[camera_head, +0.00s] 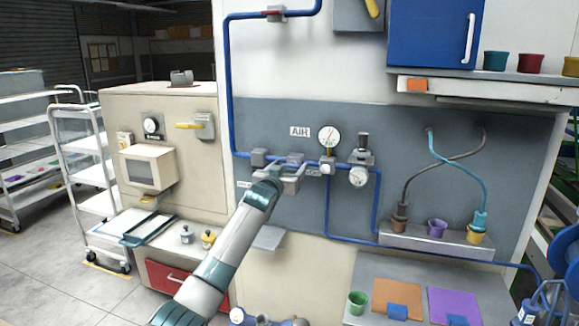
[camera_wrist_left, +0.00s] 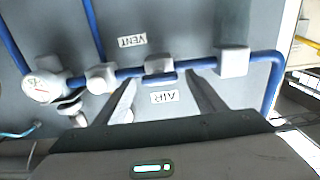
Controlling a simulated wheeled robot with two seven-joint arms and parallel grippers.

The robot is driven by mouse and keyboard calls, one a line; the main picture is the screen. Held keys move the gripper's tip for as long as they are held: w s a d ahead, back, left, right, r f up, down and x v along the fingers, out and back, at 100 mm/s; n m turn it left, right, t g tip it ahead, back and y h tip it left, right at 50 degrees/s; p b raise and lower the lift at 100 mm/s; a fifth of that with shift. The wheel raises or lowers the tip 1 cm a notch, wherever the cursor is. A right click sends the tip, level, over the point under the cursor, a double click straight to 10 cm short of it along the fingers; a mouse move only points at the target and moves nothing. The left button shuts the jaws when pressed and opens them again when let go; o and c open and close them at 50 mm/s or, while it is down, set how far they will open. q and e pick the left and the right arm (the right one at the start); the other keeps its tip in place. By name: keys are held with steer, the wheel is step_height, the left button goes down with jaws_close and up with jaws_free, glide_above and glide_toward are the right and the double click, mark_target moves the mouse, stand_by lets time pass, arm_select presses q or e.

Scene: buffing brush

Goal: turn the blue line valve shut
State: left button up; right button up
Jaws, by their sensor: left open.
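The blue line (camera_head: 230,90) runs down the grey wall panel and across it. Its valve (camera_head: 295,159) is a grey block on the horizontal stretch, beside the AIR label. In the left wrist view the valve (camera_wrist_left: 159,65) has a short blue handle (camera_wrist_left: 161,78) that looks in line with the pipe. My left gripper (camera_head: 287,173) is just below and in front of the valve. In the left wrist view its open fingers (camera_wrist_left: 162,79) point at the valve, one on each side of the handle. I cannot tell whether they touch it.
A pressure gauge (camera_head: 330,137) and a regulator (camera_head: 361,149) sit right of the valve. A grey fitting (camera_head: 259,157) is close on the left. A yellow-handled switch (camera_head: 203,126) is further left. A small shelf (camera_head: 268,238) juts out below. A ledge with cups (camera_head: 435,240) is at right.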

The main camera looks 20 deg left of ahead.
arm_select(q)
steer(key=shift+w, duration=0.15)
steer(key=shift+c, duration=0.6)
steer(key=c, duration=0.9)
steer(key=shift+c, duration=0.2)
